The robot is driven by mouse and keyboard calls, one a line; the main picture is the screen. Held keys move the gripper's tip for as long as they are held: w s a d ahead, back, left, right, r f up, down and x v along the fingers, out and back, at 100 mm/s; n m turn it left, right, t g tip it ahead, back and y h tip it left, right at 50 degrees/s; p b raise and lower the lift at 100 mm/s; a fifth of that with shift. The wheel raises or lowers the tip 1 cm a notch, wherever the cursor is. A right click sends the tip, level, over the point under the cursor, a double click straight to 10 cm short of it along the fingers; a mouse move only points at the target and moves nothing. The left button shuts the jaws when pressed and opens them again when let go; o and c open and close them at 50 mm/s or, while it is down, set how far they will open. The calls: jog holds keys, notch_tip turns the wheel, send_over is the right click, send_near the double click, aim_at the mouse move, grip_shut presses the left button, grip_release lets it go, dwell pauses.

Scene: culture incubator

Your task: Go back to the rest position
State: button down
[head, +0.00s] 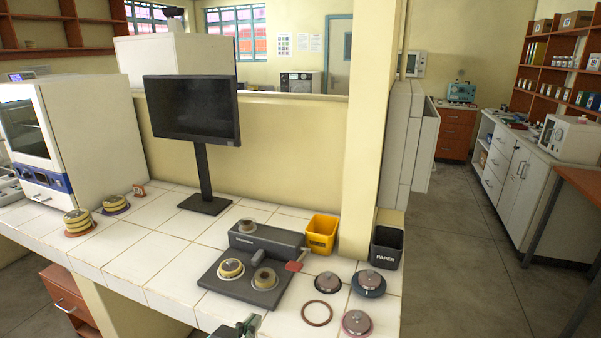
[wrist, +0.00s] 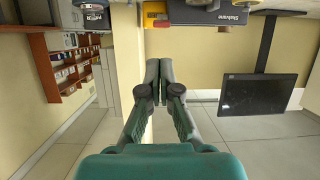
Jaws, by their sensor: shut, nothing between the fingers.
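My gripper (wrist: 160,70) is shut and empty in the wrist view, its two green fingers together in front of the camera. In the head view only a small green-grey part of it (head: 243,327) shows at the bottom edge, in front of the tiled bench. The wrist picture is upside down, with the monitor (wrist: 252,95) at the right. The white incubator (head: 98,125) with a dark glass door stands at the left of the bench, its door shut.
The tiled bench (head: 140,262) carries a black device (head: 265,237) with round dishes, several lidded round pots, a red ring (head: 317,313), a yellow bin (head: 321,234) and a dark PAPER bin (head: 386,247). The monitor (head: 193,107) stands behind. Floor (head: 470,270) at right is clear.

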jog(key=s+d+f+n+y, duration=0.35)
jog(key=d+f, duration=0.75)
jog(key=f, duration=0.4)
jog(key=s+d+f+n+y, duration=0.1)
jog(key=s+d+f+n, duration=0.2)
jog(key=s+d+f, duration=0.6)
jog(key=s+d+r+m, duration=0.1)
jog(key=s+d+r, duration=0.1)
jog(key=s, duration=0.7)
jog(key=s+d+r+m+t, duration=0.1)
jog(key=s+d+r, duration=0.2)
jog(key=s, duration=0.7)
jog(key=s+d+r+m, duration=0.1)
jog(key=s+d+r, duration=0.2)
jog(key=s+r, duration=0.3)
jog(key=s, duration=0.4)
jog(key=shift+d+r+t, duration=0.15)
jog(key=shift+r+t, duration=0.1)
jog(key=shift+t, duration=0.15)
